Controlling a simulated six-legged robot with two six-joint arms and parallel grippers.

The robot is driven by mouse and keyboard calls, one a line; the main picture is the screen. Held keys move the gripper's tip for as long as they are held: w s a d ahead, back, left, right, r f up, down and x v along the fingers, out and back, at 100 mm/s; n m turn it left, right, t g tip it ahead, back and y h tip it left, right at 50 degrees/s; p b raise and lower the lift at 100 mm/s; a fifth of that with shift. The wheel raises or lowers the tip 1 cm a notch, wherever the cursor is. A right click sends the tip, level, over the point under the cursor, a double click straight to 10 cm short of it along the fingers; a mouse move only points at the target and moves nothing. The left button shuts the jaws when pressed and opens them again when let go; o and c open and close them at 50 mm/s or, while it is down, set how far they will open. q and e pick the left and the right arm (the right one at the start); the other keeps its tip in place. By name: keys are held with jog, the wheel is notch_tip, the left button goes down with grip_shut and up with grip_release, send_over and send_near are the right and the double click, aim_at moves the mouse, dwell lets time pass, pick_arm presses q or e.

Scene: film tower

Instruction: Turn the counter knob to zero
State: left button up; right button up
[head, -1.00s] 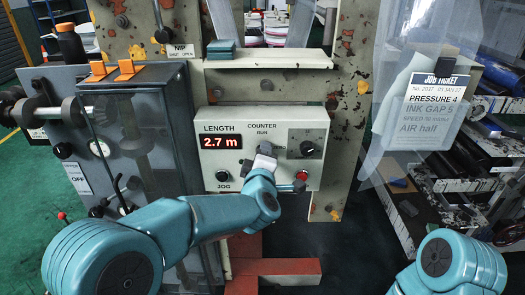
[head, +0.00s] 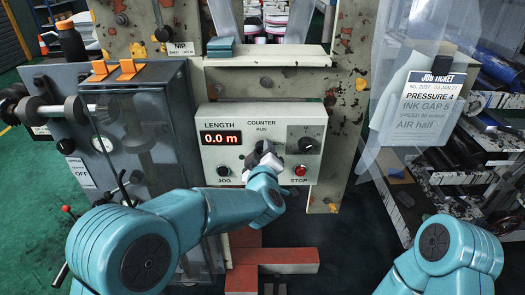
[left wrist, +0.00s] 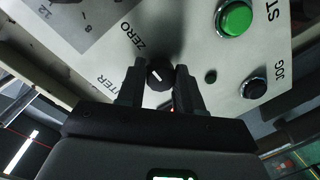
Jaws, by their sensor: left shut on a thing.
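The counter panel (head: 235,165) is a pale box with a red display (head: 220,138) reading 0.0 m. My left gripper (head: 263,154) is at the panel's middle, below the word RUN, and covers the counter knob in the head view. In the left wrist view the black counter knob (left wrist: 158,76) sits between the two fingers of my left gripper (left wrist: 158,72), which is shut on it. The knob bears a short white mark, and the word ZERO (left wrist: 146,38) is printed close by. My right gripper is out of view.
A dark dial (head: 305,145) is right of the gripper. The JOG button (head: 223,171) and red STOP button (head: 300,170) flank it below. A shelf (head: 270,60) is above. A job ticket (head: 430,98) hangs at right. A grey cabinet (head: 145,130) stands left.

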pick_arm(q)
jog(key=shift+f, duration=0.1)
jog(key=o, duration=1)
jog(key=s, duration=0.5)
jog(key=s+r+b, duration=0.1)
jog(key=s, duration=0.4)
jog(key=s+r+b, duration=0.1)
jog(key=s, duration=0.5)
jog(key=shift+s, duration=0.1)
